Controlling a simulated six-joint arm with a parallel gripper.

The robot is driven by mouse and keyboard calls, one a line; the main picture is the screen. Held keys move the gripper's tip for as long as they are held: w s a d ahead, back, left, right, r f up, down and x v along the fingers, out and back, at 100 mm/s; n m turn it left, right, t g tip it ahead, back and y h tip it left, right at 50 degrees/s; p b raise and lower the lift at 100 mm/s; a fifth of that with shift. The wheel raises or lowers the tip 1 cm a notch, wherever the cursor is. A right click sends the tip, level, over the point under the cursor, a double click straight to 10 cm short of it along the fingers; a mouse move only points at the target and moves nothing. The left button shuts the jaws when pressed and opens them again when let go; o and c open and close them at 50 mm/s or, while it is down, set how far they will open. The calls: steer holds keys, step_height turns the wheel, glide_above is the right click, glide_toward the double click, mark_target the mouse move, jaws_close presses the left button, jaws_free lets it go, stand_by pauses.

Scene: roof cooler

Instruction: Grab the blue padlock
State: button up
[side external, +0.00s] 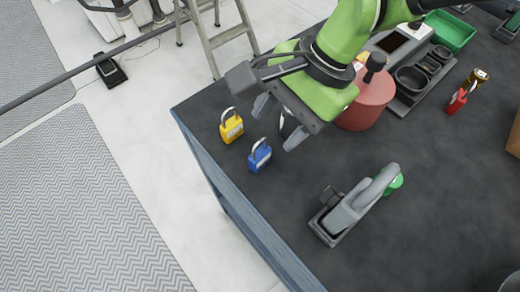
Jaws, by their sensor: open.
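The blue padlock (260,159) stands upright on the dark tabletop near its left edge, with its grey shackle up and a pale label on its front. My gripper (277,125) is open, above and to the right of the blue padlock in the picture. Its two grey fingers point down and to the left. No padlock is between them, and the blue padlock appears apart from them.
A yellow padlock (232,130) stands just up-left of the blue one. A red padlock (456,103), a red round object (368,100), a green bin (450,32) and a grey device (355,205) are on the table (290,230). A dark item behind my fingers is partly hidden.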

mark_target(255, 156)
steer(key=x, duration=0.7)
steer(key=shift+s+a+r, duration=0.1)
steer(key=shift+s, duration=0.05)
jaws_close()
